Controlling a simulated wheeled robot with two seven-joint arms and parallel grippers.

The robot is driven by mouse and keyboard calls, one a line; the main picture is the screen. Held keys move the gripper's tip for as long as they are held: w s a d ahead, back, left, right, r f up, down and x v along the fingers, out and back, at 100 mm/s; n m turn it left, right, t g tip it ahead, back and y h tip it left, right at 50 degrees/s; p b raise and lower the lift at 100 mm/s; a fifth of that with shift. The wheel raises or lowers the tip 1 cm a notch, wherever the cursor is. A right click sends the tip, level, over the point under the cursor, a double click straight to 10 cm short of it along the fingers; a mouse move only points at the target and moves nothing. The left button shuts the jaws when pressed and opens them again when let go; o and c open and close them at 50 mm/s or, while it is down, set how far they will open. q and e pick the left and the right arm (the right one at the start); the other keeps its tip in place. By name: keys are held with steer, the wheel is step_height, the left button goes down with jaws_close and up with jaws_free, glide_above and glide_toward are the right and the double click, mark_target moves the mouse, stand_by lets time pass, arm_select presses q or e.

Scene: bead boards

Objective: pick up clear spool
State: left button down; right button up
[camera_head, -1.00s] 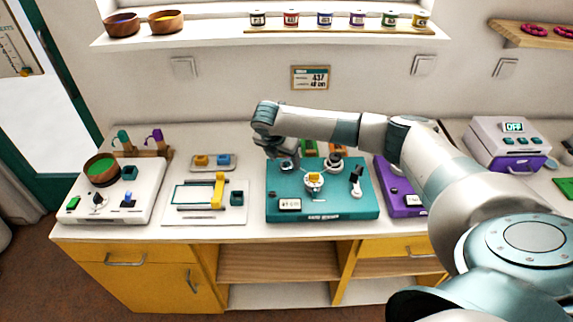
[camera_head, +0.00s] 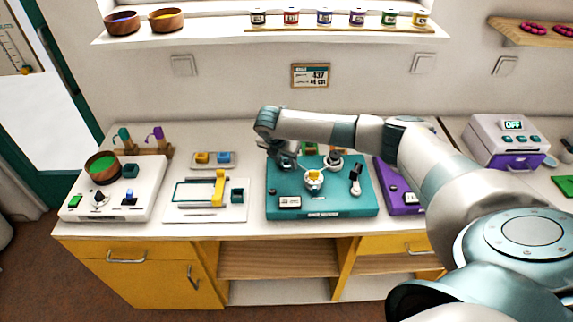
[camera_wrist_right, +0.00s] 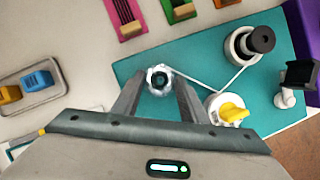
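The clear spool (camera_wrist_right: 159,80) stands at the left part of the teal board (camera_wrist_right: 208,74), with a thin line running from it toward the other posts. In the right wrist view it lies between the two fingertips of my right gripper (camera_wrist_right: 158,98). The fingers are apart, with space on both sides of the spool, and I cannot tell whether they touch it. In the head view my right gripper (camera_head: 283,161) is low over the teal board's back left and hides most of the spool. My left gripper is not in view.
A white post with a yellow knob (camera_wrist_right: 231,110) and a white post with a black top (camera_wrist_right: 252,44) stand close by on the board. A black lever (camera_wrist_right: 296,76) stands farther right. A tray with orange and blue blocks (camera_wrist_right: 31,87) lies to the left.

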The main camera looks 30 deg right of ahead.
steer(key=shift+r, duration=0.15)
steer(key=shift+r, duration=0.25)
step_height(320, 180, up, 3)
steer(key=shift+d+r+b, duration=0.1)
steer(key=shift+r+b, duration=0.05)
steer(key=shift+b, duration=0.95)
steer(key=s+d+r+b, duration=0.3)
steer(key=d+r, duration=0.4)
steer(key=d, duration=0.3)
steer(key=shift+s+d+b, duration=0.3)
steer(key=shift+s+d, duration=0.05)
steer(key=shift+s, duration=0.2)
steer(key=shift+s+f, duration=0.1)
steer(key=shift+f, duration=0.05)
